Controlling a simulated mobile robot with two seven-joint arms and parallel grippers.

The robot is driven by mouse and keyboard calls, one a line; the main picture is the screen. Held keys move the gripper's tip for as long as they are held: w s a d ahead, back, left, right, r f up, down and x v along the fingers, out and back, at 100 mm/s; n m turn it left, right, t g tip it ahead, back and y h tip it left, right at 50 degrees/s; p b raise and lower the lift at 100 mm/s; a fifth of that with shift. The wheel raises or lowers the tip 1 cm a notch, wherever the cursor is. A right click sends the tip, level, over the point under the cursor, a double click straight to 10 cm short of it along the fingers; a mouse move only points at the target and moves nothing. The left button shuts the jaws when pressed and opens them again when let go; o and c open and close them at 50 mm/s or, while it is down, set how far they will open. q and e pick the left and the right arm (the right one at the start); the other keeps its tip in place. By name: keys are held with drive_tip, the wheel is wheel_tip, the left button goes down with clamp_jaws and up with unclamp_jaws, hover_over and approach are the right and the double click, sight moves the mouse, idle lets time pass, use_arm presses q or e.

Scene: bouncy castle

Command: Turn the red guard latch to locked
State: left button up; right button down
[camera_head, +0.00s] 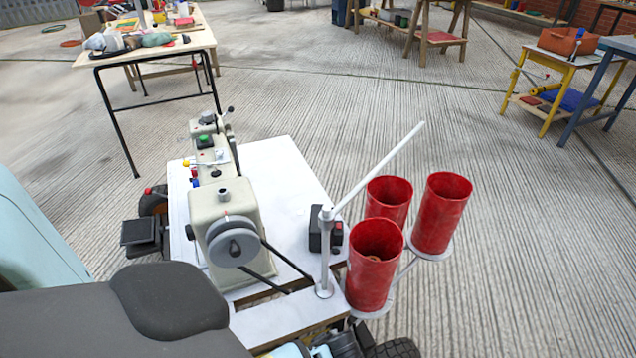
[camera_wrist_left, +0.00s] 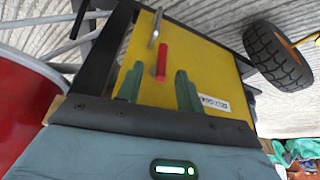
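The red guard latch (camera_wrist_left: 161,62) shows in the left wrist view as a short red bar on a yellow panel (camera_wrist_left: 205,66). It points nearly straight up and down in the picture. A silver rod (camera_wrist_left: 155,28) stands just above it. My left gripper (camera_wrist_left: 158,78) has its two green fingers apart, with nothing held between them. The red bar shows in the gap between the fingertips, slightly beyond them; I cannot tell whether they touch it. A white label (camera_wrist_left: 213,103) with dark letters sits right of the fingers, hard to read. Neither gripper shows in the head view.
A sewing machine (camera_head: 225,222) stands on a white wheeled table (camera_head: 292,185), with red cylinders (camera_head: 375,262) on a stand at its right. A black tyre (camera_wrist_left: 279,56) is right of the yellow panel. Open concrete floor lies beyond, with cluttered benches farther back.

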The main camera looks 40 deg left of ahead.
use_arm(q)
drive_tip(key=shift+b+x, duration=0.6)
drive_tip(key=shift+x, duration=1.3)
drive_tip(key=shift+c, duration=0.5)
clamp_jaws()
